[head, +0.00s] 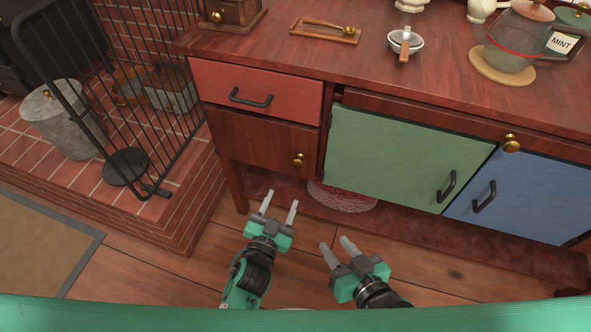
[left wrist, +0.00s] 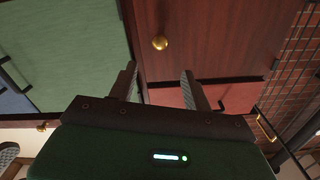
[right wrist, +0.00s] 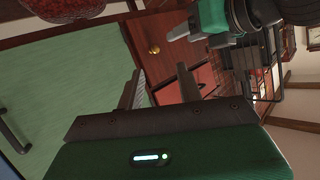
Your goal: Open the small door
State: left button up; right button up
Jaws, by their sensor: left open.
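The small wooden door (head: 250,142) sits below a red drawer (head: 262,92) at the left of the cabinet. It looks closed, with a round brass knob (head: 298,159) near its right edge. My left gripper (head: 281,200) is open and empty, in front of and below the door, apart from the knob. In the left wrist view the knob (left wrist: 160,43) shows beyond the fingertips, on the dark door (left wrist: 210,35). My right gripper (head: 335,243) is open and empty, lower and further right. The right wrist view also shows the knob (right wrist: 154,49).
A green door (head: 400,155) and a blue door (head: 530,195) with black handles are to the right. A black fire screen (head: 120,100) stands on the brick hearth (head: 180,215) at left. A patterned round object (head: 342,198) lies under the cabinet. The wooden floor ahead is clear.

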pick_arm(q)
send_near(297, 165)
jog(key=w, duration=0.3)
jog(key=x, duration=0.2)
jog(key=b+x, duration=0.1)
jog(key=x, duration=0.1)
jog(key=shift+s+d, duration=0.2)
jog(key=shift+d, duration=0.2)
jog(key=shift+x, duration=0.85)
pick_arm(e)
jog(key=shift+w+a+r+t+y, duration=0.15)
jog(key=shift+w+r+t, duration=0.3)
jog(key=shift+r+t, duration=0.25)
jog(key=shift+w+r+t+y, duration=0.15)
jog(key=shift+w+r+t, duration=0.3)
jog(key=shift+r+t, duration=0.25)
pick_arm(q)
grip_shut()
